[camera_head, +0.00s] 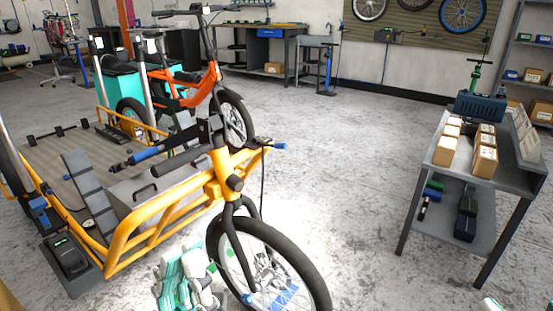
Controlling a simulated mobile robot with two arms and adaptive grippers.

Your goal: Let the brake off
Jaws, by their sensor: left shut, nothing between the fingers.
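The yellow cargo bike (150,215) stands in front of me, its front wheel (270,268) at the lower middle. Its handlebar has a blue grip (148,154) at the left and a blue end (280,146) at the right. I cannot make out which part is the brake. My left gripper (207,287), white and teal, is low in the picture, just left of the front wheel. It is shut with nothing seen in it, and appears apart from the handlebar. My right gripper does not show; only a small white and green part is at the bottom right edge.
A grey cart (432,168) with cardboard boxes (483,160) and a dark blue toolbox (480,107) stands at the right. An orange bike (213,75) stands behind the yellow one. A workbench (265,45) is at the back. The floor between bike and cart is clear.

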